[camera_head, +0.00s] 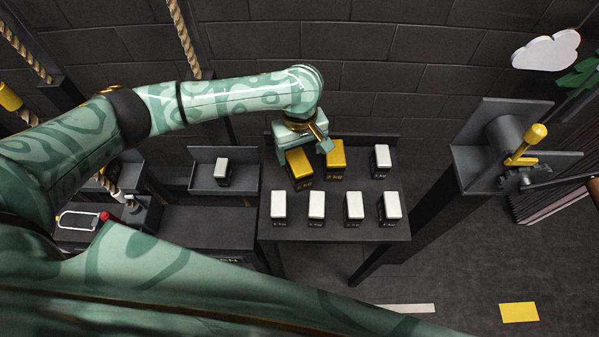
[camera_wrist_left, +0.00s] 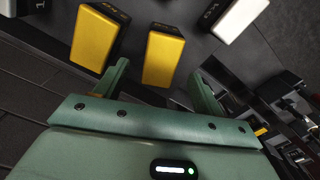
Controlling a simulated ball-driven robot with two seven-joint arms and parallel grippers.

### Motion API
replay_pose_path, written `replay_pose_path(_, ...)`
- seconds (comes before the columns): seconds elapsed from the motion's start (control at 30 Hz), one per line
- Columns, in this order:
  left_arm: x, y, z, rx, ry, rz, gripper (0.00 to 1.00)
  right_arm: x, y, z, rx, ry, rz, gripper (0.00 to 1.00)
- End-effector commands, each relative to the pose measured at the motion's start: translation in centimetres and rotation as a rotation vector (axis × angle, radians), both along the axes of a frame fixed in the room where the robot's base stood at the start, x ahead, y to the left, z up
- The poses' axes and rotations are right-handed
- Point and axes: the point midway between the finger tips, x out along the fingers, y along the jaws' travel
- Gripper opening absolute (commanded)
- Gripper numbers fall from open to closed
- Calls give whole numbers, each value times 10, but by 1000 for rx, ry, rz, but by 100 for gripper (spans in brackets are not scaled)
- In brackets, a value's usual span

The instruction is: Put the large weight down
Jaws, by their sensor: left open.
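Two yellow-topped weights with dark, labelled sides stand in the back row on the dark table (camera_head: 330,232): a left one (camera_head: 299,163) and a right one (camera_head: 336,153). Their labels are too small to read surely. My left gripper (camera_head: 303,146) is open at the wall-side end of the left yellow weight. In the left wrist view, the fingers (camera_wrist_left: 160,78) are spread, with one yellow weight (camera_wrist_left: 163,60) ahead in the gap between them. The other yellow weight (camera_wrist_left: 93,40) lies outside, beyond the left finger. My right gripper is not in view.
White-topped weights stand near: one (camera_head: 381,156) at the back right, several in the front row (camera_head: 316,205). Another white-topped weight (camera_head: 222,169) sits in a tray (camera_head: 245,183) to the left. A post with a yellow-handled crank (camera_head: 521,151) stands to the right. A brick wall is behind.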

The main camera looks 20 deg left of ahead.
Motion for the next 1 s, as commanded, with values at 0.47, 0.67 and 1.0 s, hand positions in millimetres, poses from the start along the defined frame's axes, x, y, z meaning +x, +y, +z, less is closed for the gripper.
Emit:
replay_pose_path(0.47, 0, 2, -59, 0, 2, 1, 69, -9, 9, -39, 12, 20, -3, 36)
replay_pose_path(0.67, 1, 2, -59, 0, -3, -1, 69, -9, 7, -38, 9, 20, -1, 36)
replay_pose_path(1.0, 1, 2, -59, 0, -3, -1, 0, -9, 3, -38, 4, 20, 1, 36)
